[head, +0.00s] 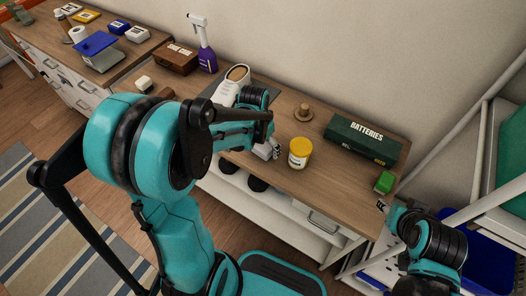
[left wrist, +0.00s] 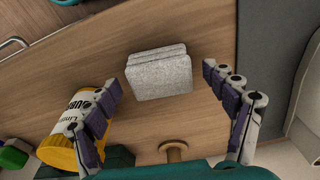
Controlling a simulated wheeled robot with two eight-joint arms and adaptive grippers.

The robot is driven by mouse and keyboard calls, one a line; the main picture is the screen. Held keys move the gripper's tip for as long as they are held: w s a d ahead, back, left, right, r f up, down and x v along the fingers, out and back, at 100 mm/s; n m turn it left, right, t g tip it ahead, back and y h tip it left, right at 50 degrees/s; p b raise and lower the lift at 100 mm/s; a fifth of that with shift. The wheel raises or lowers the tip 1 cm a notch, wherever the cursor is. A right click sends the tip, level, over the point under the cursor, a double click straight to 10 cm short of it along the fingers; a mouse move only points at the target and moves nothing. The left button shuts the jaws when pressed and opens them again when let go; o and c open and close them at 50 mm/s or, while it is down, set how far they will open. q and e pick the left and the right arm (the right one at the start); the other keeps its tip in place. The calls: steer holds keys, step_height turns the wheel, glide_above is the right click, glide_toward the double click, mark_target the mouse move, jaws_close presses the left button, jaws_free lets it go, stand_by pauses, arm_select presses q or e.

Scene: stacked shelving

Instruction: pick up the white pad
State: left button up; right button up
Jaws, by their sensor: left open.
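The white pad (left wrist: 158,76) is a pale, speckled, folded-looking block lying on the wooden tabletop in the left wrist view. My left gripper (left wrist: 162,80) is open, with one finger on each side of the pad and a gap to both; I cannot tell its height above the pad. In the head view the pad (head: 262,151) shows as a small pale patch, partly hidden by my left gripper (head: 272,150). My right gripper (head: 383,205) is at the table's right front edge, small and partly hidden, away from the pad.
A yellow-lidded jar (head: 299,153) stands close right of the pad. A wooden knobbed piece (head: 303,113), a green batteries box (head: 362,141) and a green block (head: 384,182) are further right.

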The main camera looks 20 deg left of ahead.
arm_select(q)
steer(key=shift+w+f, duration=0.15)
steer(key=shift+f, duration=0.45)
steer(key=shift+r, duration=0.1)
steer(key=c, duration=1)
steer(key=shift+r, duration=0.1)
